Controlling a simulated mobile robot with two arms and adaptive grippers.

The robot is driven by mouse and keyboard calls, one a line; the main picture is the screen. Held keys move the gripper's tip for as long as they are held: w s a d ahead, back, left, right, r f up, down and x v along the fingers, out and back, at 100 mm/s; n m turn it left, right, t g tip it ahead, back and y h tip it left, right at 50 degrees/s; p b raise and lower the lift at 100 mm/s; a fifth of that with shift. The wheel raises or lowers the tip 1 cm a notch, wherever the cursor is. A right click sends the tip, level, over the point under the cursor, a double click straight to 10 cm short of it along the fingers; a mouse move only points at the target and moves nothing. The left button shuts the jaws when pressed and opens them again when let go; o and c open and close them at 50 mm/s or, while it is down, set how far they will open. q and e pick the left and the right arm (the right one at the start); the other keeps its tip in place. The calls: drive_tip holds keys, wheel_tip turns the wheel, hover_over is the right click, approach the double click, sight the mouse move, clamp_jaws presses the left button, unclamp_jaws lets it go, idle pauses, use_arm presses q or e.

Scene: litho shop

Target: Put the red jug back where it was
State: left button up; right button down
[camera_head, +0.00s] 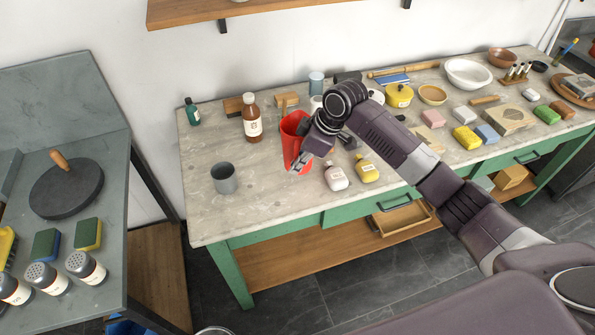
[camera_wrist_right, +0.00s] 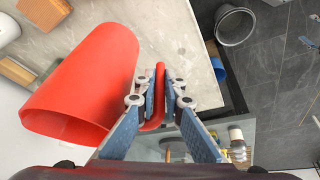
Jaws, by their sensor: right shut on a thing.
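The red jug (camera_head: 290,132) shows in the head view over the left part of the worktable, partly hidden behind my right gripper (camera_head: 307,160). In the right wrist view the jug body (camera_wrist_right: 85,85) fills the left side. There, my right gripper (camera_wrist_right: 160,97) is shut on the jug's red handle (camera_wrist_right: 160,72), with one finger on each side of it. I cannot tell whether the jug's base touches the tabletop. My left gripper is not in view.
On the worktable (camera_head: 270,205), a grey cup (camera_head: 223,178) stands left of the jug, a brown bottle (camera_head: 252,119) behind left. A pinkish bottle (camera_head: 335,177) and yellow bottle (camera_head: 367,169) stand to the right. The front left tabletop is mostly clear.

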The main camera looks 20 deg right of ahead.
wheel_tip(320, 180, down, 3)
drive_tip(key=shift+f+p, duration=0.15)
drive_tip(key=shift+p, duration=0.3)
drive_tip(key=shift+f, duration=0.4)
drive_tip(key=c, duration=2.5)
unclamp_jaws()
drive_tip(key=shift+f, duration=0.25)
drive_tip(key=o, duration=0.5)
drive_tip(key=shift+s, duration=0.1)
drive_tip(key=shift+c, duration=0.2)
drive_tip(key=shift+r, duration=0.1)
